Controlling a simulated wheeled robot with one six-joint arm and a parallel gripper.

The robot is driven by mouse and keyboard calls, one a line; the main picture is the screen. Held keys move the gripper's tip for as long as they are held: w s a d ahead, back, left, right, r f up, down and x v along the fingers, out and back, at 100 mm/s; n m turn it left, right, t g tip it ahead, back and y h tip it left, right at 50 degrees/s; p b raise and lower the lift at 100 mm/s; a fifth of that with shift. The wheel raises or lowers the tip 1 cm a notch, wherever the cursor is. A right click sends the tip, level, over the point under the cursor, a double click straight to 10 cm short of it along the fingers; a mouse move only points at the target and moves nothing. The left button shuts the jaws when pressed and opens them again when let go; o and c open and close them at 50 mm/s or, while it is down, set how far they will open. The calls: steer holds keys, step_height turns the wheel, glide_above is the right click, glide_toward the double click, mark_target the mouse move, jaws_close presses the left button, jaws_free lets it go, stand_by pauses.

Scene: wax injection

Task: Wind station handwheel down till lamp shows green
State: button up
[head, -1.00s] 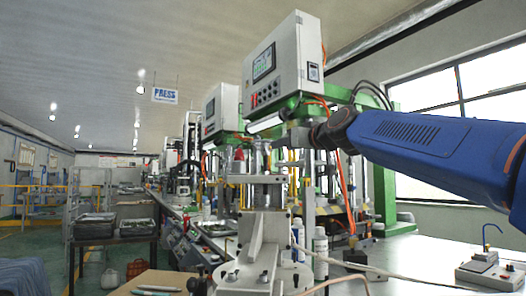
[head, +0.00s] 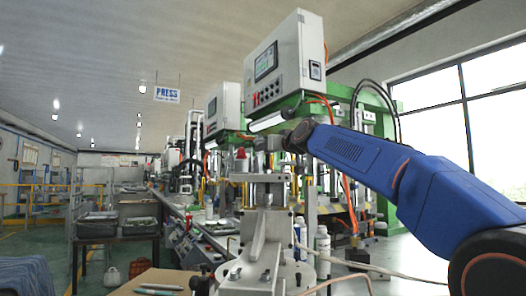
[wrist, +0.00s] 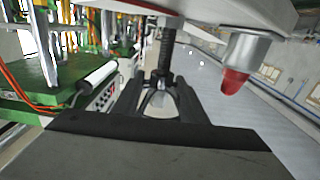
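The station (head: 262,230) is a pale metal frame with upright columns in the middle of the head view. Its lamp (head: 241,154) shows red on the top plate, and it appears red in the wrist view (wrist: 235,80) too, hanging downward in that tilted picture. A dark threaded spindle (wrist: 167,48) runs from the plate to a dark handwheel (wrist: 158,88), seen between the fingers. My gripper (head: 268,146) is above the station top, its fingers apart on both sides of the handwheel (wrist: 160,92). Whether they touch the rim is unclear. The gripper hides the handwheel in the head view.
A grey control cabinet (head: 285,65) on a green machine frame stands close behind the station. A cable (head: 350,268) crosses the bench at front right. A long bench with more machines runs back at left. A dark table with trays (head: 97,226) stands farther left.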

steer(key=shift+x, duration=1.8)
steer(key=shift+c, duration=0.6)
steer(key=c, duration=0.8)
